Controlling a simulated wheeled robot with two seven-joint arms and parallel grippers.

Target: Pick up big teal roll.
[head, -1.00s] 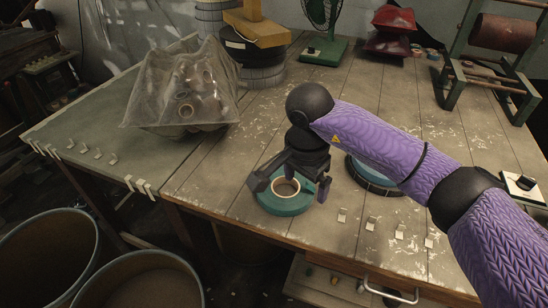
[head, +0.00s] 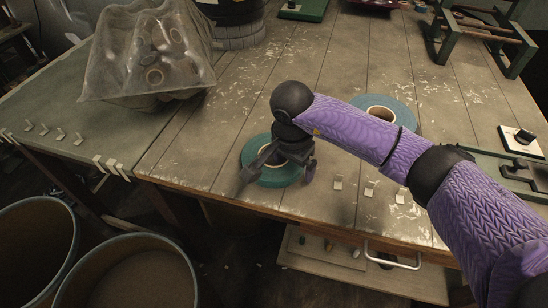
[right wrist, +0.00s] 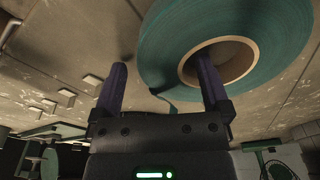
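Two teal rolls lie flat on the wooden table in the head view. The nearer teal roll (head: 284,180) is by the front edge, its core hidden under my right gripper (head: 279,173). The other teal roll (head: 404,107), behind my right forearm, looks wider and shows a tan core. In the right wrist view, a teal roll with a tan core (right wrist: 238,68) fills the upper right. My right gripper (right wrist: 163,82) is open there: one finger overlaps the core opening, the other is outside the roll. Whether the finger is inside the core I cannot tell. My left gripper is not in view.
A translucent bag of rolls (head: 122,65) stands at the back left. Several small pale tabs (head: 370,188) lie along the front edge. A green-framed stand (head: 480,35) is at the back right. Round bins (head: 130,275) stand on the floor at the lower left.

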